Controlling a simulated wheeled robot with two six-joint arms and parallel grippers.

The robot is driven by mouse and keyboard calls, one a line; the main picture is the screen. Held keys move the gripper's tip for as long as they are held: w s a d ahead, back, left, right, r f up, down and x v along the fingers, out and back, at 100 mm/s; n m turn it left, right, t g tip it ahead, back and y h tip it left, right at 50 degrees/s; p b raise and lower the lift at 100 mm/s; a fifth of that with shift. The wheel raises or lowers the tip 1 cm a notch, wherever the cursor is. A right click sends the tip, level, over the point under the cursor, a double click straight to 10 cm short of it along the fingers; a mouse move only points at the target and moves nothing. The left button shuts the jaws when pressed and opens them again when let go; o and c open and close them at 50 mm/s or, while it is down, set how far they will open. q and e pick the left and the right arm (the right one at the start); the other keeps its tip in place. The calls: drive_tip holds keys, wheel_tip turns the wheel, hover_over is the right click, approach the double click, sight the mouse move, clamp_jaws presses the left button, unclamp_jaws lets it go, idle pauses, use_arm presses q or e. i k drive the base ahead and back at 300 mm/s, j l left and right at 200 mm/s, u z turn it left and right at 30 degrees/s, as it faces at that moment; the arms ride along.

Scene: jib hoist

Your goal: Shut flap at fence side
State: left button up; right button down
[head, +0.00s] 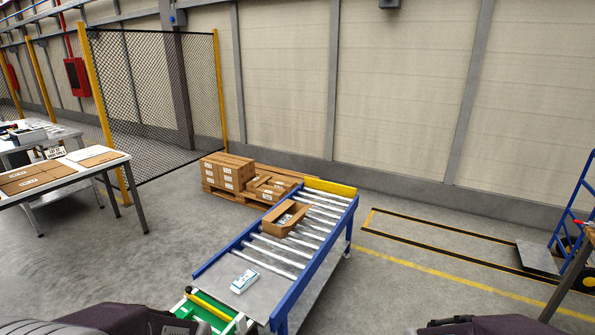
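An open cardboard box (282,231) stands on the roller conveyor (345,203), around the middle of its length. Light-coloured contents show inside its open top. At least one flap stands out from its rim, but the box is too small here to tell how each flap lies. The wire mesh fence (140,90) with yellow posts is to the left, well beyond the conveyor. Neither of my grippers is in view; only dark parts of my arms show at the bottom edge.
A small white and teal carton (244,281) lies on the conveyor's near flat plate. A pallet (215,190) with stacked cartons (228,172) stands behind the conveyor. A table (75,178) with flat cardboard is at left, a blue trolley (570,215) at right.

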sight(295, 218)
drive_tip(key=i+l+u, duration=0.75)
drive_tip(key=i, duration=0.15)
drive_tip(key=i+l+u, duration=0.45)
drive_tip(key=l, duration=0.2)
drive_tip(key=i+l+u, duration=0.25)
drive_tip(key=l, duration=0.15)
drive_tip(key=l+u, duration=0.25)
drive_tip(key=l, duration=0.2)
drive_tip(key=i+l+u, duration=0.25)
drive_tip(key=l, duration=0.2)
drive_tip(key=k, duration=0.05)
